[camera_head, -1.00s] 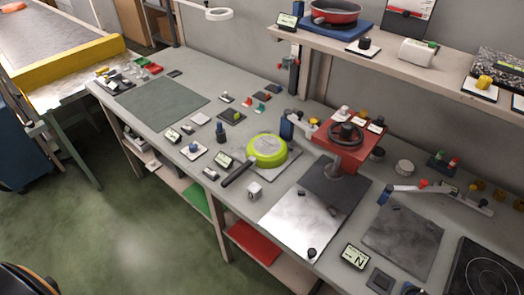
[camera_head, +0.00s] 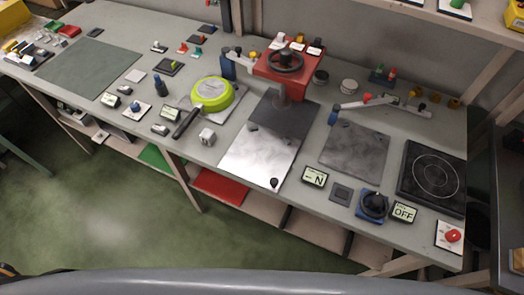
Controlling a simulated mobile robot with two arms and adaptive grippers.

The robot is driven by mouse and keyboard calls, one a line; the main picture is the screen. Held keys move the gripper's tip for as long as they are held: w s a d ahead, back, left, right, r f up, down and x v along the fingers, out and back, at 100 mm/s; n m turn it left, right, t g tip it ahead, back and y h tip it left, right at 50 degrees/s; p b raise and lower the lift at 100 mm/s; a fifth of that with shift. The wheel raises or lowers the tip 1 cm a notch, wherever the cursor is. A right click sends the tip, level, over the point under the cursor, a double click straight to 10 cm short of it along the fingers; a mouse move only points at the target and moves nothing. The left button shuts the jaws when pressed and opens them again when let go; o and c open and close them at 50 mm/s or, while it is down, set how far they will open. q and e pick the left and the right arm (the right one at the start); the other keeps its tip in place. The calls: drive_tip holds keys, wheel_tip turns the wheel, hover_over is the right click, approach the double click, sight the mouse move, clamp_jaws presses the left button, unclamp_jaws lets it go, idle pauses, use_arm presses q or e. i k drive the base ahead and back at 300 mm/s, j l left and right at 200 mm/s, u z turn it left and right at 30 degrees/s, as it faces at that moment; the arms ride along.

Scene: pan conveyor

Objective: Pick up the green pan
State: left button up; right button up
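The green pan (camera_head: 212,92) sits on a light square plate (camera_head: 228,112) on the workbench, left of the red press. Its bottom has a bright lime rim and a pale centre. Its dark handle (camera_head: 186,123) points toward the front edge of the bench, down and left. Neither of my grippers shows in this view, and nothing touches the pan.
A red press with a handwheel (camera_head: 287,62) stands right of the pan. A small white cube (camera_head: 207,137) lies close to the handle. Several small displays and knobs line the front. A hotplate (camera_head: 433,176) is at right. A dark green mat (camera_head: 88,66) lies clear at left.

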sight(211, 94)
drive_tip(key=i+j+z, duration=0.1)
drive_tip(key=i+j, duration=0.65)
drive_tip(key=j, duration=0.15)
